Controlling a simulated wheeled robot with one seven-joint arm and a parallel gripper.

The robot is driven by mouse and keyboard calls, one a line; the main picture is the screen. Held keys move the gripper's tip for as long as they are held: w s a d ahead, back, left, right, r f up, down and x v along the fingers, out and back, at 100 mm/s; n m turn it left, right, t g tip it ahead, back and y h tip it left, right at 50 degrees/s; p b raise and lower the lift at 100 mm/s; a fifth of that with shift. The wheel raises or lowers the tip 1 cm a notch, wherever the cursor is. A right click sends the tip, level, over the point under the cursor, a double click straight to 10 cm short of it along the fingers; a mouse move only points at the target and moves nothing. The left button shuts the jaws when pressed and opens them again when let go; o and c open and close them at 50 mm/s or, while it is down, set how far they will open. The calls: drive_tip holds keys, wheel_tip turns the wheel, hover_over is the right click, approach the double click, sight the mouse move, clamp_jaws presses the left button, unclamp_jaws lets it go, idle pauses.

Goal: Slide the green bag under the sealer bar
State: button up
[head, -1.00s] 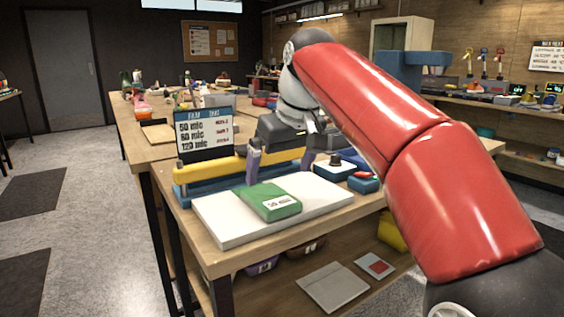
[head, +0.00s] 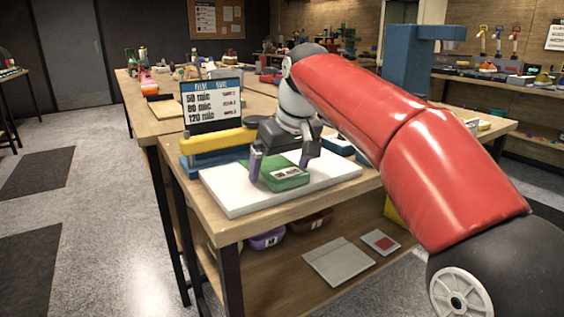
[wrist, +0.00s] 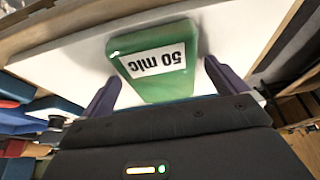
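The green bag (head: 284,174) lies flat on a white board (head: 239,203) on the near bench. Its white label reads "50 mic" in the wrist view (wrist: 150,68). My gripper (head: 281,167) is open above the board, its purple fingers on either side of the bag. In the wrist view the fingers (wrist: 160,92) stand apart with the bag between them, and a gap shows on each side. The sealer, with a yellow bar (head: 218,141) over a blue base (head: 203,162), stands just behind the board. Its right part is hidden by my gripper and arm.
A sign (head: 211,104) listing film thicknesses stands behind the sealer. A blue box (head: 338,145) is partly visible beyond my gripper. The lower shelf holds a purple bin (head: 267,239) and a grey flat item (head: 338,261). The board's front left is clear.

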sight(268, 159)
drive_tip(key=c, duration=0.9)
drive_tip(key=shift+w+a+r+p, duration=0.1)
drive_tip(key=shift+w+a+p, duration=0.65)
drive_tip(key=shift+w, duration=0.25)
drive_tip(key=shift+w+a, duration=0.35)
drive_tip(key=shift+w, duration=0.2)
drive_tip(key=shift+w+a, duration=0.3)
drive_tip(key=shift+w, duration=0.2)
drive_tip(key=o, duration=1)
